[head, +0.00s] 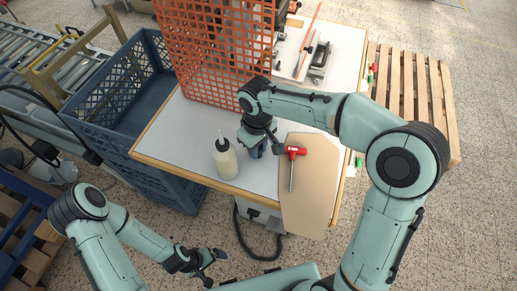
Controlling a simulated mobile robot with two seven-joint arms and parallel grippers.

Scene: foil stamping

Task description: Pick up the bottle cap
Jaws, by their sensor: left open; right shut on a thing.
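A translucent white bottle (226,163) with a dark collar and a thin pale nozzle stands upright on the white worktable (195,135), left of my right gripper. My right gripper (262,152) points down at the tabletop just right of the bottle, apart from it. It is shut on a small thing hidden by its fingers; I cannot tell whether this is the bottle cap. No separate cap shows clearly elsewhere. My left gripper (208,269) is open and empty, low in front of the table, over the floor.
A red-handled tool (295,152) lies on a tan board (308,195) right of my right gripper. An orange mesh panel (205,55) stands behind. A blue-grey crate (112,80) is at the left. A wooden pallet (410,85) lies at the right.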

